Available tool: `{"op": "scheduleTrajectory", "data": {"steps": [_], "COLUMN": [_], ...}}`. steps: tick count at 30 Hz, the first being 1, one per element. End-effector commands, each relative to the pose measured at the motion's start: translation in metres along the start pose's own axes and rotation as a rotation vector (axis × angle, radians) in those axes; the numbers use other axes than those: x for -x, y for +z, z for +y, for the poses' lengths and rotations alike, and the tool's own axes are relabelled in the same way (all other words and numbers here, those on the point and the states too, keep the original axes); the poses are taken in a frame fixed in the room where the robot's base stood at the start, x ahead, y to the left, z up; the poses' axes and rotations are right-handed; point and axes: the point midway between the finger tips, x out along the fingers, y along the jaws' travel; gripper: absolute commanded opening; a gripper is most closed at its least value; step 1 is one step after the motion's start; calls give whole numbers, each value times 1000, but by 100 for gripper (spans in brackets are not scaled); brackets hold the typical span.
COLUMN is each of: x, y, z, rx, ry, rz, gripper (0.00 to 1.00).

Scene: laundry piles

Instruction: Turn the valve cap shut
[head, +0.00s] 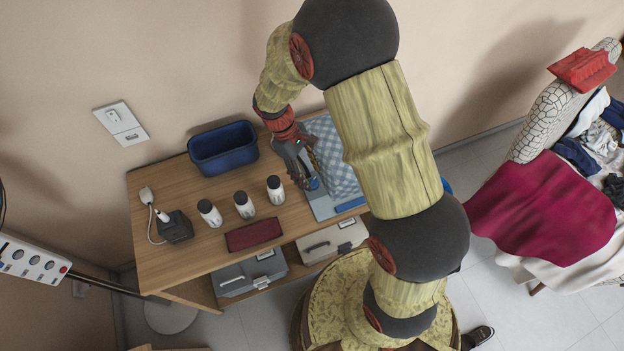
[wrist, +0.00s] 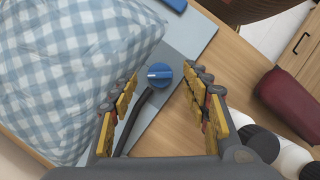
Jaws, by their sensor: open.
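The valve cap is a round blue knob (wrist: 159,74) with a pale raised bar, seen in the wrist view on a light blue-grey board (wrist: 192,30). A dark hose or tube (wrist: 135,117) runs from beside it down toward the gripper. A blue-and-white checked cushion (wrist: 70,65) lies on the board to the left of the cap; it also shows in the head view (head: 333,160). My gripper (wrist: 158,100) is open and empty, its yellow-padded fingers apart on either side below the cap. In the head view my gripper (head: 308,180) is over the board, partly hiding the cap.
The wooden table (head: 170,250) also bears a blue bin (head: 222,148), several white bottles with dark caps (head: 244,205), a dark red pouch (head: 254,235) and a black charger-like device (head: 175,226). A wall stands behind. Boxes (head: 250,275) sit on a shelf below.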

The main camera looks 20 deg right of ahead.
Motion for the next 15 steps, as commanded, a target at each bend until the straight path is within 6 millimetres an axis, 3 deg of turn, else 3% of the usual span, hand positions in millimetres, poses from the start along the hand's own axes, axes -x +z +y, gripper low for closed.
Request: {"op": "scheduleTrajectory", "data": {"steps": [6,15], "x": [-24,-27], "y": [0,0], "z": [0,0], "rx": [0,1], "ry": [0,0], "rz": [-1,0], "gripper": [47,47]}}
